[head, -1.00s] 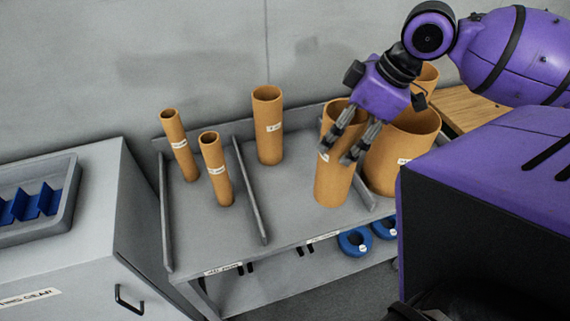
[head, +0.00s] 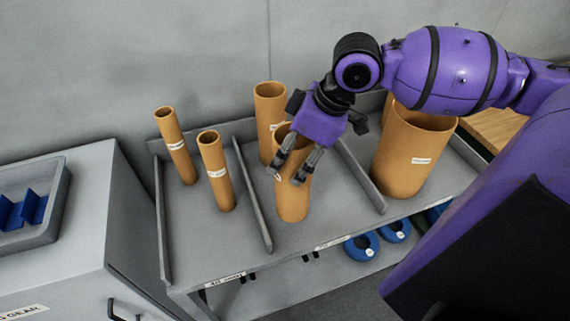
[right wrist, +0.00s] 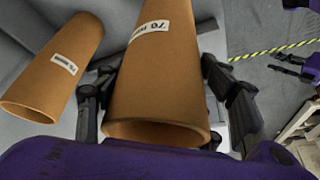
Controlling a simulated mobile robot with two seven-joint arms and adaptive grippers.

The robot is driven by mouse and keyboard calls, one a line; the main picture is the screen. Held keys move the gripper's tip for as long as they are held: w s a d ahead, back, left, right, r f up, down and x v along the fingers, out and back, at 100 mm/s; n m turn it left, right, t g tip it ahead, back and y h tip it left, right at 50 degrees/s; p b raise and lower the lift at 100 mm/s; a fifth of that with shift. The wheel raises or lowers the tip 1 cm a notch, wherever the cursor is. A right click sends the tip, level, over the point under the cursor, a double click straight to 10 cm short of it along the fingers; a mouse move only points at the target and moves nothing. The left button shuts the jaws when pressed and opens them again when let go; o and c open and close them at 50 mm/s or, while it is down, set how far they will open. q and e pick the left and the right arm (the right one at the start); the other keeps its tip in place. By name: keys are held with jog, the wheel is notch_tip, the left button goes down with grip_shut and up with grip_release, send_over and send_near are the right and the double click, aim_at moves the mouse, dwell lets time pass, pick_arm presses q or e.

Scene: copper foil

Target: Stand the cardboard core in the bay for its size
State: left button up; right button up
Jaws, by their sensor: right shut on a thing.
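My right gripper (head: 290,172) is shut on a brown cardboard core (head: 293,203) of middle width. In the right wrist view the core (right wrist: 155,85) stands between the fingers, with a white label reading 70. The core is upright in the middle bay of the grey rack (head: 232,247), in front of another core of similar width (head: 268,105). Whether its base touches the shelf is unclear. A purple gripper, seemingly my left (right wrist: 288,66), shows small at the right edge of the right wrist view; its finger opening is unclear.
Two thin cores (head: 175,146) (head: 216,172) stand in the left bay. A wide core (head: 413,155) stands in the right bay, with another partly hidden behind it. Low dividers (head: 252,195) separate the bays. Blue rings (head: 361,247) lie below. A grey cabinet (head: 70,225) stands left.

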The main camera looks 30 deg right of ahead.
pick_arm(q)
jog(key=shift+w+d+f+b, duration=0.1)
jog(key=shift+w+d+b, duration=0.1)
jog(key=shift+b, duration=0.1)
pick_arm(e)
jog(key=x, duration=0.3)
jog(key=shift+s+d+f, duration=0.15)
jog(key=shift+s+f, duration=0.05)
jog(key=shift+f, duration=0.15)
pick_arm(q)
jog(key=shift+s+a, duration=0.1)
jog(key=shift+a, duration=0.05)
pick_arm(e)
jog(key=o, duration=1.8)
jog(key=shift+f, duration=0.1)
jog(key=shift+c, duration=0.2)
